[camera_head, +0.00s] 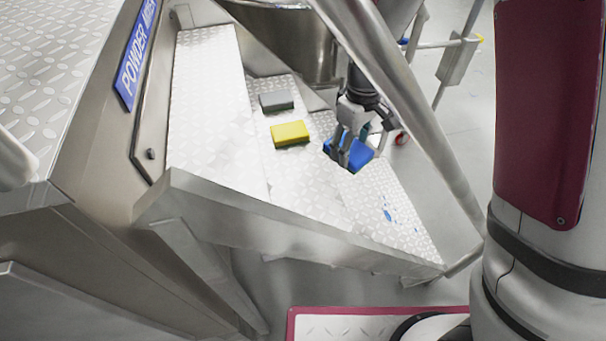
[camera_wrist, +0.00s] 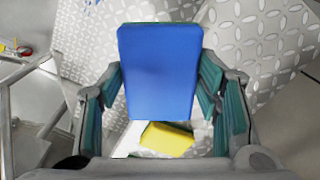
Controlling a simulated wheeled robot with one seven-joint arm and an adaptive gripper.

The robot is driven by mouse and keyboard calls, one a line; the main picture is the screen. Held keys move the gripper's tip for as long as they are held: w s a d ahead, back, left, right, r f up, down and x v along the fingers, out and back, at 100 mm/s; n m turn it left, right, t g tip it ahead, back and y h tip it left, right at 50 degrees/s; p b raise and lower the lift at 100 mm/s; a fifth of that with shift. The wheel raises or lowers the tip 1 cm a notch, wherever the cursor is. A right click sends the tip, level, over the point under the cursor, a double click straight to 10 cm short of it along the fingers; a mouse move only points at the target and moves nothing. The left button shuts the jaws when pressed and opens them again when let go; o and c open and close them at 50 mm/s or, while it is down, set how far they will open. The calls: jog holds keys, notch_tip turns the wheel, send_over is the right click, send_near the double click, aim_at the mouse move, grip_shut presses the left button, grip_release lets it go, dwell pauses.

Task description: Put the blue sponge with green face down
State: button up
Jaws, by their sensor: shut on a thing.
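The blue sponge (camera_head: 358,156) is held in my gripper (camera_head: 350,150) over the right part of the metal tread-plate step (camera_head: 385,196). In the wrist view the sponge (camera_wrist: 160,72) shows its broad blue face, with a thin green strip at its top edge. The fingers of my gripper (camera_wrist: 165,100) press on its left and right sides. Most of the green face is hidden. I cannot tell whether the sponge touches the step.
A yellow sponge (camera_head: 290,133) and a grey sponge (camera_head: 277,100) lie on the step to the left. Blue spots (camera_head: 390,214) mark the plate in front. A slanted metal rail (camera_head: 400,90) passes close on the right. A steel vessel (camera_head: 290,40) stands behind.

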aim_at(306, 180)
jog(key=s+a+r+n+b, duration=0.2)
jog(key=a+r+n+b, duration=0.1)
jog(key=a+n, duration=0.8)
jog(key=shift+n, duration=0.6)
jog(key=shift+w+d+f, duration=0.1)
jog(key=shift+d+f, duration=0.05)
jog(key=shift+f, duration=1.45)
jog(key=shift+s+d+f, duration=0.1)
jog(key=shift+d+f, duration=0.1)
jog(key=shift+f, duration=1.45)
jog(key=shift+w+d+f, duration=0.1)
jog(key=shift+d+f, duration=0.05)
jog(key=shift+f, duration=1.45)
jog(key=shift+f+b, duration=0.2)
jog(key=shift+b, duration=0.1)
jog(key=o, duration=1)
jog(key=shift+c, duration=0.2)
notch_tip(306, 180, up, 12)
jog(key=p, duration=0.1)
jog(key=shift+r, duration=0.2)
